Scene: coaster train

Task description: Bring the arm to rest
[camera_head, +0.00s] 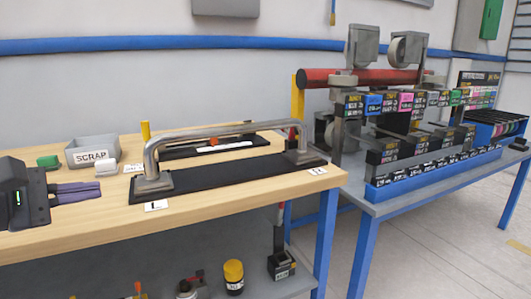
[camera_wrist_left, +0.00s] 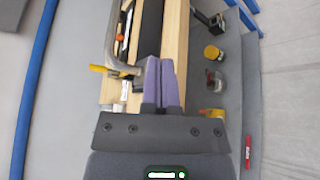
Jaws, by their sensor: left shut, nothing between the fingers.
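My left gripper (camera_head: 77,192) comes in from the left edge in the head view, over the left part of the wooden table (camera_head: 75,232). Its two purple fingers lie together, shut with nothing between them. In the left wrist view the shut fingers (camera_wrist_left: 163,82) point up the picture, over the wooden top. A large grey metal handle (camera_head: 215,133) on a black base plate (camera_head: 235,183) stands to the right of the gripper, apart from it. My right gripper does not show in either view.
A grey SCRAP bin (camera_head: 92,151) and a green block (camera_head: 48,161) stand behind the gripper. A second table (camera_head: 390,207) at right carries a rack with a red roller (camera_head: 357,77). A lower shelf holds a yellow-capped jar (camera_head: 233,272). The table's front left is clear.

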